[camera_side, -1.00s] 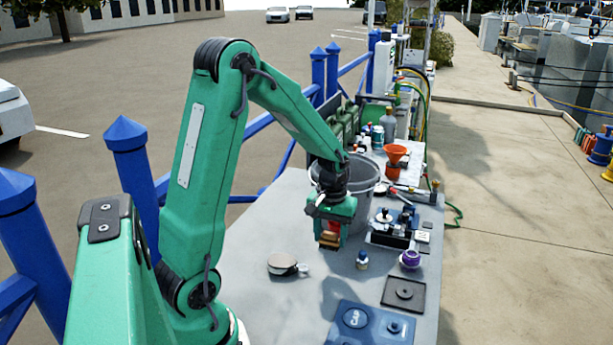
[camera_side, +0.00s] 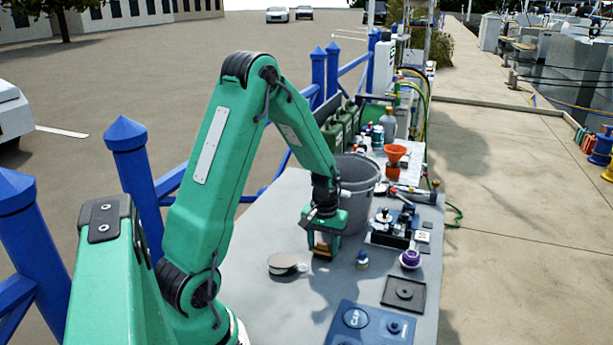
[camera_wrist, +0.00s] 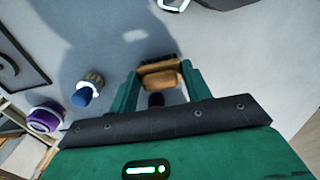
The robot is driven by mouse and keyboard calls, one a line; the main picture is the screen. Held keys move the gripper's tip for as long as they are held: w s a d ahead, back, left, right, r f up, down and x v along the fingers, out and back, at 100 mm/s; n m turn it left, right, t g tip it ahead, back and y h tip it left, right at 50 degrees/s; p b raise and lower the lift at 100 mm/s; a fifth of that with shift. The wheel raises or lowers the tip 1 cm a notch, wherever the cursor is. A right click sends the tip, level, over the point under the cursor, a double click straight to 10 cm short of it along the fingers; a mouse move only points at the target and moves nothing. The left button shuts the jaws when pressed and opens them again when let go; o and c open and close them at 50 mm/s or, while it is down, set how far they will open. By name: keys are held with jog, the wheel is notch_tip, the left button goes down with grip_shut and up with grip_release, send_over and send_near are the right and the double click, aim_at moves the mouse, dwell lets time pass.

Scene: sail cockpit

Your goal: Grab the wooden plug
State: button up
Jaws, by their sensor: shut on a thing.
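My gripper (camera_side: 321,247) is shut on a tan-brown wooden piece (camera_wrist: 160,79) with a darker, ragged far edge. The piece sits between the two green fingers in the wrist view. In the side view it shows only as a small brown patch low between the fingers. I cannot tell whether this is the wooden plug, and no other clear wooden plug shows. The gripper is low over the grey table (camera_side: 300,310), in front of the grey bucket (camera_side: 357,185). I cannot tell whether the held piece touches the table.
A small blue-and-white bottle (camera_side: 362,260) and a purple-topped item (camera_side: 410,259) stand to the right. A round disc-like item (camera_side: 283,264) lies to the left. A blue tray (camera_side: 370,325) and a dark square plate (camera_side: 403,293) lie near the front. An orange funnel (camera_side: 396,153) stands behind.

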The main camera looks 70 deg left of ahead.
aim_at(324, 243)
jog(key=shift+f, duration=0.25)
jog(key=o, duration=1)
jog(key=shift+c, duration=0.2)
jog(key=shift+r, duration=0.1)
notch_tip(324, 243, up, 12)
jog(key=shift+r, duration=0.1)
dwell(0.6)
